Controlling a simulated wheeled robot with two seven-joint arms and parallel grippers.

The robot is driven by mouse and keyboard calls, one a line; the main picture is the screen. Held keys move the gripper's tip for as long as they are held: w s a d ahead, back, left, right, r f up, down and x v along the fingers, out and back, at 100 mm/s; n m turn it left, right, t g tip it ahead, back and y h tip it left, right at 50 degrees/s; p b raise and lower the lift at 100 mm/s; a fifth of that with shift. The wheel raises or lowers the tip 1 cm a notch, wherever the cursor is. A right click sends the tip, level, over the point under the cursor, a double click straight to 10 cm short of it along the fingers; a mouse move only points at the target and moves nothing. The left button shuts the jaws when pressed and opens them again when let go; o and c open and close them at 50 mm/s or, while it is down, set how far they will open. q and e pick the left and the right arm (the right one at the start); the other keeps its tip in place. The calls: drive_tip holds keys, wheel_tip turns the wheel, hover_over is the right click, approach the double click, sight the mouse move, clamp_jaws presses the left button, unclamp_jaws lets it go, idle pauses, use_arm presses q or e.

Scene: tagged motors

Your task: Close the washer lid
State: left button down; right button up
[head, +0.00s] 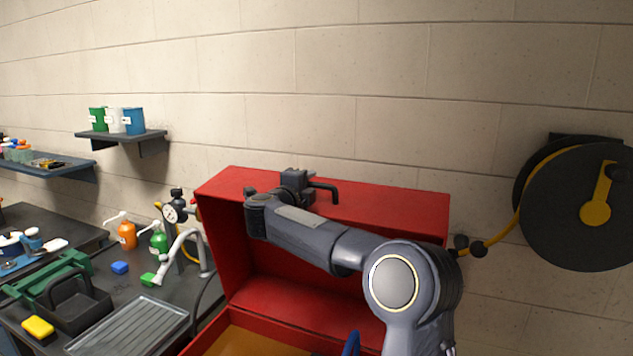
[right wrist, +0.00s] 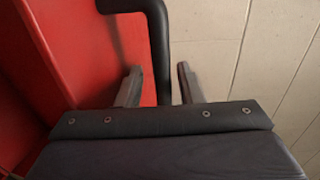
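The red washer lid (head: 400,207) stands raised and open against the wall, above the red washer body (head: 215,338). A black bar handle (head: 328,188) sits at the lid's top edge. My right arm reaches across the front of the lid, and my right gripper (head: 300,184) is at the handle. In the right wrist view the gripper (right wrist: 159,82) is open, with the handle (right wrist: 160,45) between its two fingers and a visible gap on each side. The red lid (right wrist: 75,60) fills the left of that view. My left gripper is not in view.
A dark bench (head: 105,285) at left holds a ribbed tray (head: 130,328), spray bottles (head: 127,234), a grey faucet (head: 185,255) and a black caddy (head: 75,300). A hose reel (head: 575,205) hangs on the wall at right. A shelf (head: 120,136) holds cups.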

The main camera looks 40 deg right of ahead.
drive_tip(key=shift+w+d, duration=0.1)
drive_tip(key=shift+a+r, duration=0.15)
drive_tip(key=shift+a, duration=0.15)
drive_tip(key=shift+c, duration=0.7)
drive_tip(key=shift+d, duration=0.1)
clamp_jaws()
